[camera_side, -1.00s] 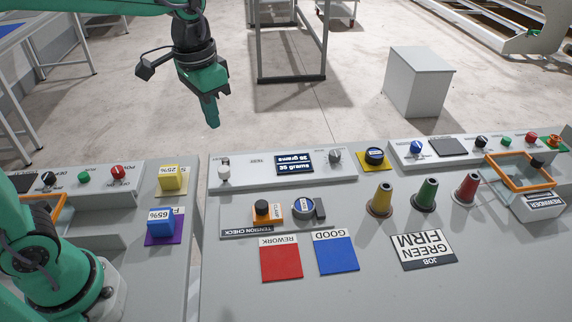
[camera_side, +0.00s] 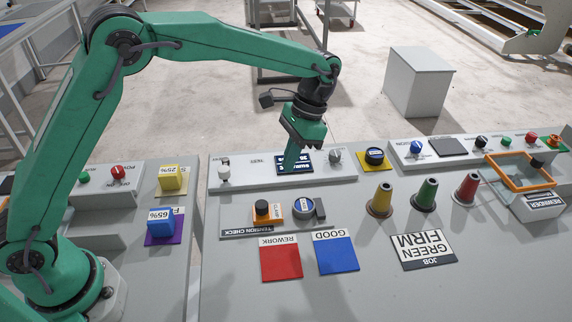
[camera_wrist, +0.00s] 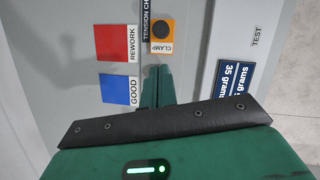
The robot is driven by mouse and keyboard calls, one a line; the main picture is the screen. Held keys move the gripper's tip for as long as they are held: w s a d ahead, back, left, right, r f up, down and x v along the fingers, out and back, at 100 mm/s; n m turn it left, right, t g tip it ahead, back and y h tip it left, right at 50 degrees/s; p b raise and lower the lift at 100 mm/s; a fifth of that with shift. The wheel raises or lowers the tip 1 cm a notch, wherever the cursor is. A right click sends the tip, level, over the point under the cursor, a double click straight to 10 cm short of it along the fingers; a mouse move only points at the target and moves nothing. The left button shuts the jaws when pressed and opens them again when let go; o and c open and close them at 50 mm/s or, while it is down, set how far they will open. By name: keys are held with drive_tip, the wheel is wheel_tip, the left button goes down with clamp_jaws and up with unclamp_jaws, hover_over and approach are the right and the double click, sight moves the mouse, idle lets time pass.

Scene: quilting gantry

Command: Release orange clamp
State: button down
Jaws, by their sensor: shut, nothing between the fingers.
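The orange clamp (camera_side: 266,212) is a small orange block with a black round knob on top, labelled CLAMP, on the tension check strip (camera_side: 238,232). In the wrist view the orange clamp (camera_wrist: 160,36) lies just beyond my fingertips. My gripper (camera_side: 291,167) is shut and empty, pointing down in front of the display, above and behind the clamp. It also shows in the wrist view (camera_wrist: 156,72).
A display (camera_side: 306,160) reading 35 grams sits on the raised panel with a white switch and a grey knob. Red (camera_side: 280,258) and blue (camera_side: 337,252) pads lie in front. Yellow, green and red cones (camera_side: 424,196) stand to the right.

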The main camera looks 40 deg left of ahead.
sight(262, 202)
drive_tip(key=shift+w+d+f, duration=0.2)
drive_tip(key=shift+d+f, duration=0.2)
drive_tip(key=shift+f, duration=0.2)
drive_tip(key=shift+a+x, duration=0.15)
drive_tip(key=shift+x, duration=1.5)
drive_tip(key=shift+a+x, duration=0.15)
drive_tip(key=shift+x, duration=1.55)
drive_tip(key=shift+a+x, duration=0.15)
drive_tip(key=shift+x, duration=1.5)
drive_tip(key=shift+s, duration=0.1)
drive_tip(key=shift+s+a, duration=1.1)
drive_tip(key=shift+a, duration=0.05)
drive_tip(key=shift+r, duration=0.15)
